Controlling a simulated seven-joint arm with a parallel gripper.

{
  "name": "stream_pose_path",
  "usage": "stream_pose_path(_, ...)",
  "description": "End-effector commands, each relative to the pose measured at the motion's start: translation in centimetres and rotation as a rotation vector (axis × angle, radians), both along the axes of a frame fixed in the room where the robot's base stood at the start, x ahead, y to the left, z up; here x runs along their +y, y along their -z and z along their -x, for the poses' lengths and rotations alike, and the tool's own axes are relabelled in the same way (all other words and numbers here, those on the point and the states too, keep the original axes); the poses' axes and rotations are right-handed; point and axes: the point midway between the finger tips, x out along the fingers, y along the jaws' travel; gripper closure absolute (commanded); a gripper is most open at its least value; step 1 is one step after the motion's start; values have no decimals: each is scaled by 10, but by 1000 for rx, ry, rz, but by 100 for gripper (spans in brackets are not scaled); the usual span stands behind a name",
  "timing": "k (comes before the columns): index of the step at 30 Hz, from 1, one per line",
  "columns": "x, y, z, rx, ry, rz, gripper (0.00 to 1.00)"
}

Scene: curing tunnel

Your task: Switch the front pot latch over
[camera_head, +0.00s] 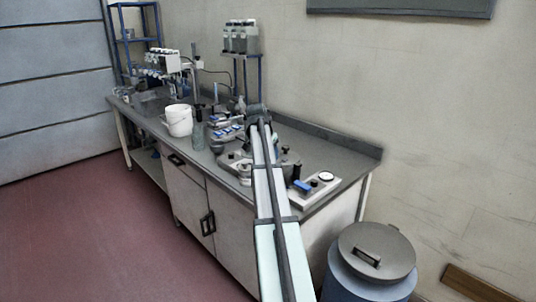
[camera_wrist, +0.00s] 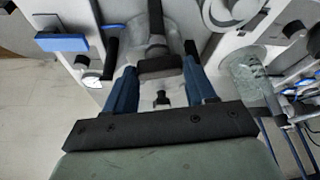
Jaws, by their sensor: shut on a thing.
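In the wrist view, my gripper (camera_wrist: 151,50) has its two blue, black-tipped fingers on either side of a dark lever-like part (camera_wrist: 157,66), which I take to be the front pot latch. The jaws are shut on it. Pale metal shows around and below this part. In the head view, my arm reaches over the bench and hides the gripper's tips and the latch. Which way the latch is thrown cannot be told.
The grey bench (camera_head: 337,153) runs along the wall. A white bucket (camera_head: 180,121) stands left of my arm. A pale board with a blue block (camera_head: 302,186) lies to its right. A clear vessel (camera_wrist: 250,75) is close on the gripper's right. A lidded bin (camera_head: 377,252) stands in front.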

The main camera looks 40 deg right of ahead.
Motion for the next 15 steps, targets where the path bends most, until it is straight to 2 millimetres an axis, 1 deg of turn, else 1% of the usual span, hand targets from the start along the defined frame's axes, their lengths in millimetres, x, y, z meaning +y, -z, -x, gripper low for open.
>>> stream_pose_path(8, 0, 0, 2, 0, -125, 0, 75)
stream_pose_path(15, -1, 0, 3, -1, -332, 1, 75)
